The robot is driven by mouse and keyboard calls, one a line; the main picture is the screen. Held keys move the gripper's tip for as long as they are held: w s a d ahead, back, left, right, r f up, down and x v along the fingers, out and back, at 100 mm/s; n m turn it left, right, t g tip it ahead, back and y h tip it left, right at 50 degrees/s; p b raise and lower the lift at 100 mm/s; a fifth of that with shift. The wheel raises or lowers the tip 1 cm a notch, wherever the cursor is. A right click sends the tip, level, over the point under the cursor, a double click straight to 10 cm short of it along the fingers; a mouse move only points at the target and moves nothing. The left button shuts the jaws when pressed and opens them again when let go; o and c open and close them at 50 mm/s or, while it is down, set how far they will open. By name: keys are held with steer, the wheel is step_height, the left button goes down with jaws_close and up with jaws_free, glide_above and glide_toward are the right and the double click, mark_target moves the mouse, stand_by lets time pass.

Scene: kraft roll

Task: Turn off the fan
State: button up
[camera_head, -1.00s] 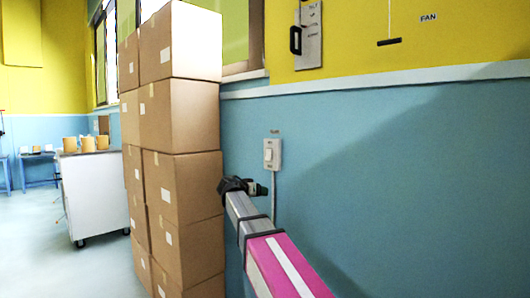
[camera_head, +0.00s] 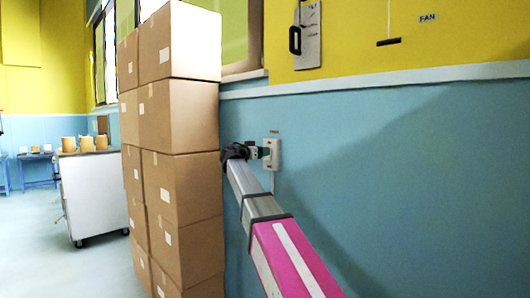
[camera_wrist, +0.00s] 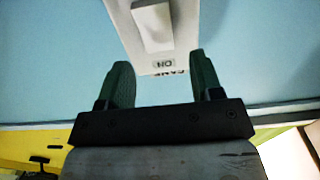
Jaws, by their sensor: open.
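My gripper (camera_head: 266,152) is right at the switch's left side in the head view. In the wrist view the white switch plate (camera_wrist: 178,45) and its rocker (camera_wrist: 151,25) lie beyond the open, empty fingers (camera_wrist: 160,64). "ON" is printed on the plate, and a second word is partly cut off. I cannot tell whether they touch. The "FAN" sign (camera_head: 428,18) is high on the yellow wall, beside a dark horizontal bar (camera_head: 389,42) on a thin cord.
Tall stacked cardboard boxes (camera_head: 180,120) stand close to the left of my arm. A clipboard-like panel with a black handle (camera_head: 295,40) is on the wall above. A white cart (camera_head: 90,195) stands at the left. The wall right of the switch is clear.

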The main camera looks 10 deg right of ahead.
steer(key=shift+x, duration=1.45)
